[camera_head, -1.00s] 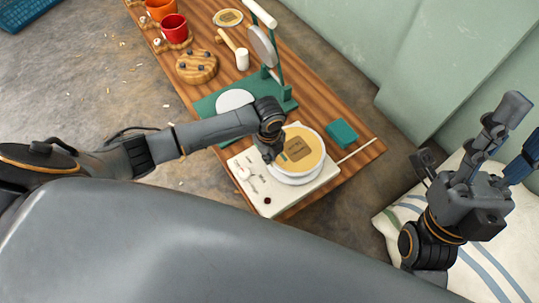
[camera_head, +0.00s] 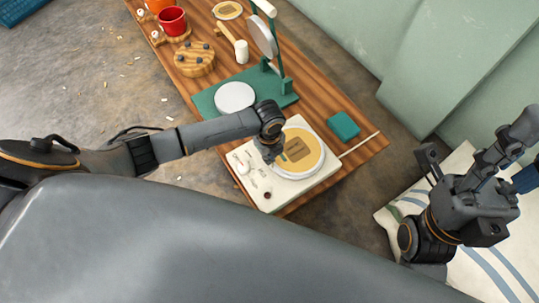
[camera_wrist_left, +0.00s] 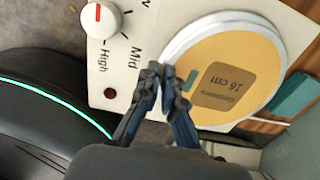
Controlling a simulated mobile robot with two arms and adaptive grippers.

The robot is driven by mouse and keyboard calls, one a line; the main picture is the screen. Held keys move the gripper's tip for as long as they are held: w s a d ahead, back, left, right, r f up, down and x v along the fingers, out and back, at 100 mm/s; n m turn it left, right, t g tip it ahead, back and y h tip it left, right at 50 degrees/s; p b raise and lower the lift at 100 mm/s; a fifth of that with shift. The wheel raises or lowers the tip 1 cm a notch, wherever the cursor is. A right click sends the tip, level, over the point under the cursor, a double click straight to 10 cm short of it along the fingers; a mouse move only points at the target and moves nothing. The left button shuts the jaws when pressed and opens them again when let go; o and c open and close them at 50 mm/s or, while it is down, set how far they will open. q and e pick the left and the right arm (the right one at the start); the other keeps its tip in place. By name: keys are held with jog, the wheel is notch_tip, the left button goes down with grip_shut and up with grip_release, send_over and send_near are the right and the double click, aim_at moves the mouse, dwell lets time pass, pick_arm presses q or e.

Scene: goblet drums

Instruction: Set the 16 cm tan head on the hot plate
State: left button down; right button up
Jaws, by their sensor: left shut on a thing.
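The tan head (camera_head: 302,151) is a flat round disc with a darker label. It lies level within the pale round plate of the white hot plate (camera_head: 268,193). Whether the head's underside fully touches the plate is hidden. My right gripper (camera_head: 480,150) is open and empty, off to the right.
A green stand (camera_head: 278,75) with a white disc on its base is behind the hot plate. A teal block (camera_head: 343,126) lies right of it. A mallet (camera_head: 236,46), a wooden disc with dark knobs (camera_head: 194,59), a red mug (camera_head: 172,20) and another tan disc (camera_head: 228,10) stand farther back.

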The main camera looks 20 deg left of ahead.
pick_arm(q)
jog(key=shift+r+p, duration=0.1)
jog(key=shift+p, duration=0.35)
jog(key=shift+f, duration=0.35)
jog(key=c, duration=1.4)
grip_release()
jog(key=shift+c, duration=0.2)
notch_tip(320, 180, up, 12)
